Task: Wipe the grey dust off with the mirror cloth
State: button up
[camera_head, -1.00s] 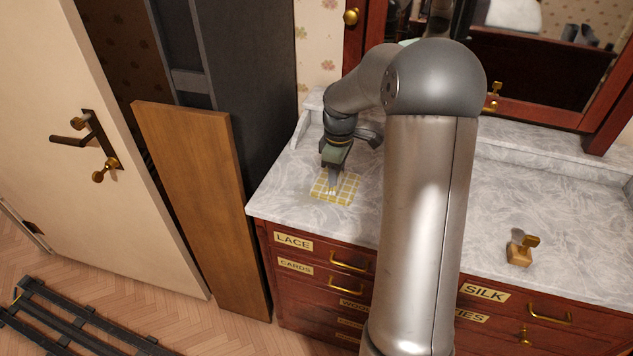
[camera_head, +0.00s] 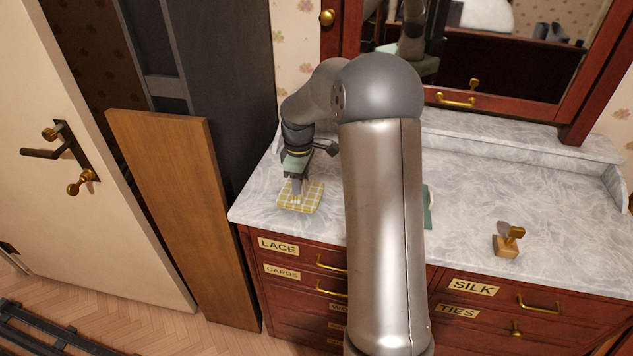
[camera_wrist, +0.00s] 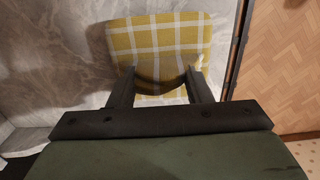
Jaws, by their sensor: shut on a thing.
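The mirror cloth (camera_head: 301,197) is a yellow and white checked square lying on the left part of the marble dresser top. It also shows in the wrist view (camera_wrist: 165,35), flat beneath the fingers. My gripper (camera_head: 296,192) points down at the cloth and is shut on it. In the wrist view the two dark fingers (camera_wrist: 160,90) are on either side of a dark curved part at the cloth's near edge. I cannot make out any grey dust apart from the grey veining of the marble (camera_head: 470,190).
A wooden block with a brass piece (camera_head: 508,241) stands on the right of the dresser top. A green item (camera_head: 428,207) is partly hidden behind my arm. A mirror (camera_head: 500,50) rises at the back. A wooden board (camera_head: 180,200) leans left of the dresser.

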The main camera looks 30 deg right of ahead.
jog(key=w+a, duration=0.3)
jog(key=w+a+p, duration=0.1)
jog(key=w+a, duration=0.1)
jog(key=a, duration=0.1)
jog(key=shift+w+a, duration=0.3)
jog(key=shift+w, duration=0.1)
jog(key=shift+f, duration=0.2)
jog(key=shift+f, duration=0.6)
jog(key=shift+f, duration=0.25)
jog(key=shift+s+d, duration=1.55)
jog(key=shift+d, duration=0.2)
jog(key=shift+s+d, duration=1.55)
jog(key=shift+d, duration=0.2)
